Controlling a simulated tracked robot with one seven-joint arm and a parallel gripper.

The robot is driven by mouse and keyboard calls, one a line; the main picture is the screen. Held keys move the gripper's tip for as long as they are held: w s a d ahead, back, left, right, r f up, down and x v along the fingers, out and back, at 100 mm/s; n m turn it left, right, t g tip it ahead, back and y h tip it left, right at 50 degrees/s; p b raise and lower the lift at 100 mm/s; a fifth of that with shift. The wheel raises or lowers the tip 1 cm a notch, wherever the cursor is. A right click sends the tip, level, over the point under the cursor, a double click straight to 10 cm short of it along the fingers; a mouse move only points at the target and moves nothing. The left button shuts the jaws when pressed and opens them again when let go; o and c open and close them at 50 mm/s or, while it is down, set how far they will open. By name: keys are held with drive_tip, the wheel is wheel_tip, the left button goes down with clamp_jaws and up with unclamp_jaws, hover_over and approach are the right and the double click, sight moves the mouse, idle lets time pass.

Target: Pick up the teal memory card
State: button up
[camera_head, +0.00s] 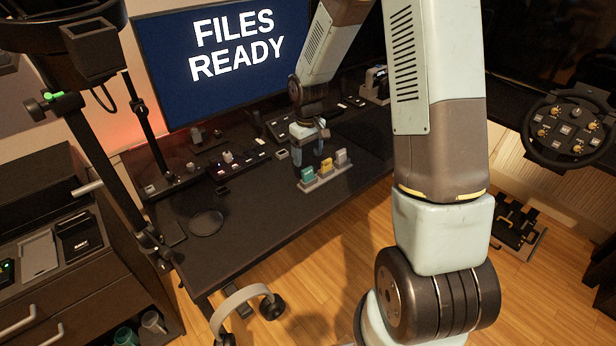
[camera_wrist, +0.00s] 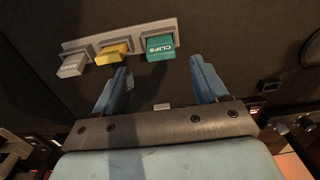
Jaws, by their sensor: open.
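The teal memory card (camera_wrist: 160,47) stands in a grey holder (camera_wrist: 120,35) at the right end of a row of three cards in the wrist view. It has a white label reading "CLIPS". In the head view the teal card (camera_head: 307,174) is at the left end of the row, near the desk's front edge. My gripper (camera_wrist: 160,72) is open and empty, its two blue fingers apart, with the teal card just beyond the gap between the fingertips. In the head view my gripper (camera_head: 308,150) hangs over the desk just behind the holder.
A yellow card (camera_wrist: 113,53) and a grey card (camera_wrist: 72,66) stand beside the teal one in the same holder. The dark desk (camera_head: 255,220) has clear room left of the holder. Small devices line its back, below a monitor (camera_head: 225,55) reading "FILES READY".

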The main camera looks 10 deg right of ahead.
sight(308, 169)
drive_tip(key=shift+s+f, duration=0.1)
drive_tip(key=shift+f, duration=2.65)
drive_tip(key=c, duration=1.1)
drive_tip(key=shift+r, duration=0.15)
drive_tip(key=shift+c, duration=0.2)
